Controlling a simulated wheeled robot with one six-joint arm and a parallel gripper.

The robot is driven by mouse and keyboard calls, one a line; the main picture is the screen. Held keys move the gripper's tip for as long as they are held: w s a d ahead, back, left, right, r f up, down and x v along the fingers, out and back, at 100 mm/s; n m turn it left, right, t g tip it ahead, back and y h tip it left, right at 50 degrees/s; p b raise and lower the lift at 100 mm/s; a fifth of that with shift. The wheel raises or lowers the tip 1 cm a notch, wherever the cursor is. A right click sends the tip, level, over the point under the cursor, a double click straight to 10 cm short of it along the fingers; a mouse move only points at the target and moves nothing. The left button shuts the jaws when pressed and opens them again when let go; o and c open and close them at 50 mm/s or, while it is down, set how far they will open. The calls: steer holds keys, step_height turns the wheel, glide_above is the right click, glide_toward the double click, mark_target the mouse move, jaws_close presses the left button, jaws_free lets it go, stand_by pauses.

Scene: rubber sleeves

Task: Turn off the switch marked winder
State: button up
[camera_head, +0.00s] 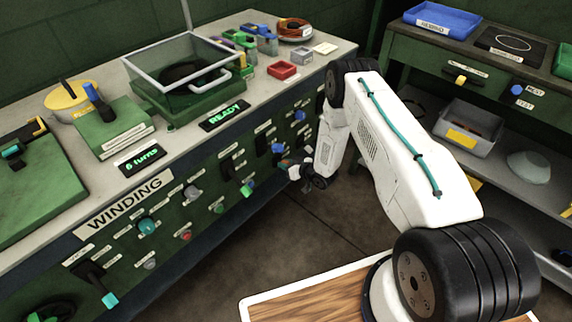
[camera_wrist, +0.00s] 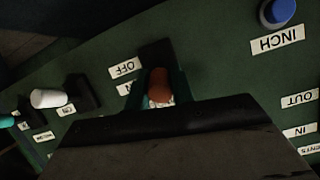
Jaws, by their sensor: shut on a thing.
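My gripper (camera_head: 290,168) is at the sloping green front panel of the bench, near its right part. In the wrist view, the gripper (camera_wrist: 158,92) is closed around a red-brown switch knob (camera_wrist: 159,82). A dark slot plate (camera_wrist: 155,54) shows beyond the knob, with an upside-down OFF label (camera_wrist: 125,67) beside it. Another label by the knob is mostly covered by the gripper, so I cannot read a "winder" marking. Which way the switch stands is hard to tell.
A white knob (camera_wrist: 48,98) is left of the gripper in the wrist view, and a blue INCH button (camera_wrist: 278,12) is at upper right. The panel (camera_head: 205,200) holds several other knobs and levers. A shelf unit (camera_head: 480,150) stands to the right.

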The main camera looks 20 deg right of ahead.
steer(key=shift+s+f, duration=0.1)
steer(key=shift+f+t+y, duration=0.55)
steer(key=shift+t+y, duration=0.1)
steer(key=shift+t, duration=0.5)
steer(key=shift+f+t+y, duration=0.5)
steer(key=shift+t+y, duration=0.1)
steer(key=shift+t, duration=0.5)
steer(key=shift+f+t+y, duration=0.55)
steer(key=shift+t+y, duration=0.1)
steer(key=shift+t, duration=0.5)
steer(key=o, duration=1)
steer(key=v, duration=0.7)
steer(key=shift+s+d+f, duration=0.2)
